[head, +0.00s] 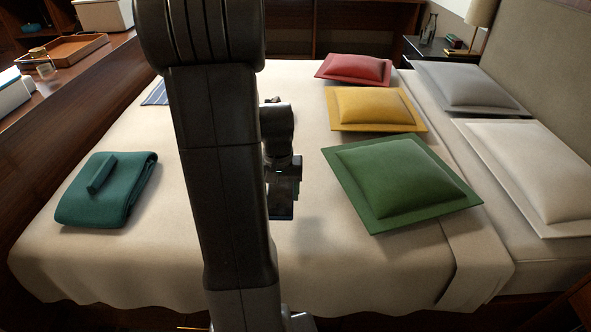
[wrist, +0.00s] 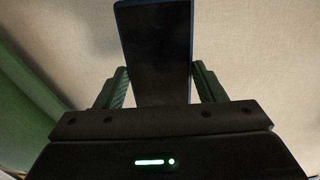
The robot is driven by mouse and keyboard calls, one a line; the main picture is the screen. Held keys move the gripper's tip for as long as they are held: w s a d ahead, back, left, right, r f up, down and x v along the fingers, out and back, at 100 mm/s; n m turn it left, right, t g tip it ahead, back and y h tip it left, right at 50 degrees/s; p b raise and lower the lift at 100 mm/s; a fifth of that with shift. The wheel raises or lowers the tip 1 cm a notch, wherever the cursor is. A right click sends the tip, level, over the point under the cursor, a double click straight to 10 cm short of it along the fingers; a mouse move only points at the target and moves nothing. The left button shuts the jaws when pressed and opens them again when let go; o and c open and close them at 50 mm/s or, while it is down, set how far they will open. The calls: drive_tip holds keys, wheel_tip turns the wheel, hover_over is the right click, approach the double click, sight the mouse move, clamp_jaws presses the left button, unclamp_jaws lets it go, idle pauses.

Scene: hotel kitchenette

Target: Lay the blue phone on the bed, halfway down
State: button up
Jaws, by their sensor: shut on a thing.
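My gripper (head: 285,192) is over the middle of the bed (head: 340,265), left of the green pillow, partly hidden behind my arm in the head view. In the wrist view my gripper (wrist: 160,82) is shut on the blue phone (wrist: 155,45); its dark face and thin blue edge show between the fingers. In the head view only a faint blue edge shows at the gripper's lower end. The beige bed cover fills the background beyond the phone. I cannot tell the exact gap between phone and cover.
A green pillow (head: 400,180), a yellow pillow (head: 372,108) and a red pillow (head: 355,69) lie toward the headboard. A folded teal blanket (head: 105,200) with a small teal block on it lies at the left. The front middle of the bed is clear.

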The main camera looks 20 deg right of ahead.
sight(280, 196)
wheel_tip(280, 196, down, 8)
drive_tip(key=shift+r+b, duration=0.25)
drive_tip(key=shift+b, duration=0.8)
drive_tip(key=shift+f, duration=0.15)
drive_tip(key=o, duration=1.1)
wheel_tip(280, 196, up, 12)
drive_tip(key=p, duration=0.3)
drive_tip(key=shift+r+p, duration=0.2)
drive_tip(key=shift+p, duration=0.2)
drive_tip(key=shift+f, duration=0.15)
